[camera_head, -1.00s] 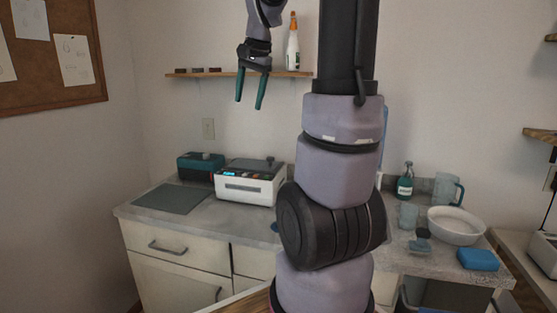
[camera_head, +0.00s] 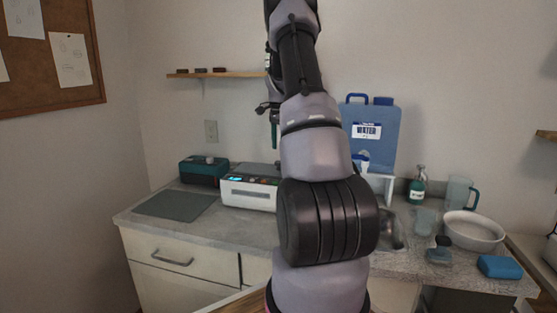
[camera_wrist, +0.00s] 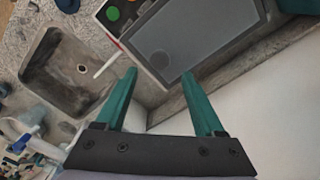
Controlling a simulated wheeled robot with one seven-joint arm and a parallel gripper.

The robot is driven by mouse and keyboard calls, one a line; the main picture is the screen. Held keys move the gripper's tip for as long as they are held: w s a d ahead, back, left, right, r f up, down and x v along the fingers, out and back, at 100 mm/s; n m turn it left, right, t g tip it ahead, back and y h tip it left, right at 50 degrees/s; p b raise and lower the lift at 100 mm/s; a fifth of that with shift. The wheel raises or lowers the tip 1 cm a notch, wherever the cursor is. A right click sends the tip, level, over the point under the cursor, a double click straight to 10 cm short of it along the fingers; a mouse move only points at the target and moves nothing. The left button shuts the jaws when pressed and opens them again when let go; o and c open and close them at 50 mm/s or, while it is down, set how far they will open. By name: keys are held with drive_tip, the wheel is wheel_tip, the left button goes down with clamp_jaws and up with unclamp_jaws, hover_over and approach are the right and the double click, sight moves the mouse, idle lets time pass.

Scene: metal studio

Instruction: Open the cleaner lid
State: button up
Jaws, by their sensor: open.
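The cleaner (camera_head: 248,195) is a white box with a dark top and a lit front panel, on the counter left of my arm. In the head view only a teal finger (camera_head: 274,134) shows above the cleaner; my arm hides the rest. Contact with the lid is not visible.
A teal and black box (camera_head: 203,170) and a grey mat (camera_head: 175,205) lie left of the cleaner. A blue water container (camera_head: 372,137) stands at the back wall. A sink (camera_wrist: 62,72) is beside the cleaner. A wall shelf (camera_head: 220,74) is above. A white bowl (camera_head: 473,231) stands right.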

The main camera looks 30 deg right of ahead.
wheel_tip(320, 180, down, 6)
drive_tip(key=shift+r, duration=0.15)
clamp_jaws()
idle(1.5)
